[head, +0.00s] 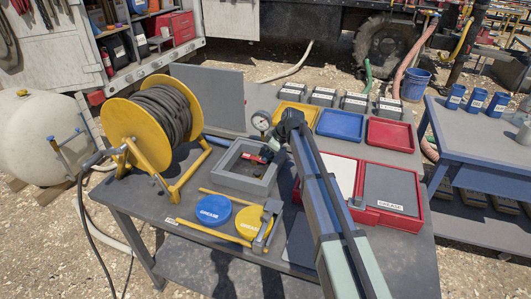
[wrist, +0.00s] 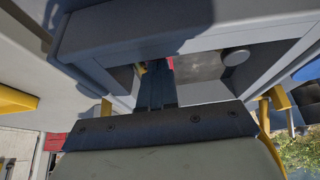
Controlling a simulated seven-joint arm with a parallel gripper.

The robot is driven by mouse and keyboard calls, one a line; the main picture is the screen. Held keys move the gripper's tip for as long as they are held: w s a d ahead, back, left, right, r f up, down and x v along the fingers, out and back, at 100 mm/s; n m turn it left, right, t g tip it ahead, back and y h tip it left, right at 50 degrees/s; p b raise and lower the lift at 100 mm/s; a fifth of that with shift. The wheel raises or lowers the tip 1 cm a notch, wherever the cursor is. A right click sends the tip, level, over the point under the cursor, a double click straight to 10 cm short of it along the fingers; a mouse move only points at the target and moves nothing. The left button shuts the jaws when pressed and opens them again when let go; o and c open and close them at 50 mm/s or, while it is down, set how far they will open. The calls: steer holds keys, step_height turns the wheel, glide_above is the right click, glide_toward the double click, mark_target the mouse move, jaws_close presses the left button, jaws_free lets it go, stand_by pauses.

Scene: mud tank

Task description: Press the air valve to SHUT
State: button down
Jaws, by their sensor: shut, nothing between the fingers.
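A small red part with a pale label (head: 254,158), which looks like the air valve, sits inside the open grey box (head: 232,181) on the dark table. Whether it stands at SHUT cannot be read. My gripper (head: 268,150) points down over the box, right beside the red part. In the wrist view my gripper (wrist: 155,72) is shut and empty, its fingers reaching into the box opening. A bit of red (wrist: 143,68) shows by the fingertips. Contact cannot be told, and the arm and fingers hide part of the valve.
A round gauge (head: 261,121) stands behind the box. A yellow hose reel (head: 135,120) is at left. Blue (head: 214,210) and yellow (head: 250,222) discs lie in front. A red case labelled GREASE (head: 412,222) and coloured trays (head: 340,124) are at right.

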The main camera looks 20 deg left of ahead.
stand_by(0.4)
steer(key=shift+r, duration=0.7)
steer(key=shift+d+r, duration=0.2)
steer(key=shift+r, duration=0.35)
steer(key=d+v, duration=0.1)
steer(key=v, duration=1.1)
steer(key=shift+d, duration=0.3)
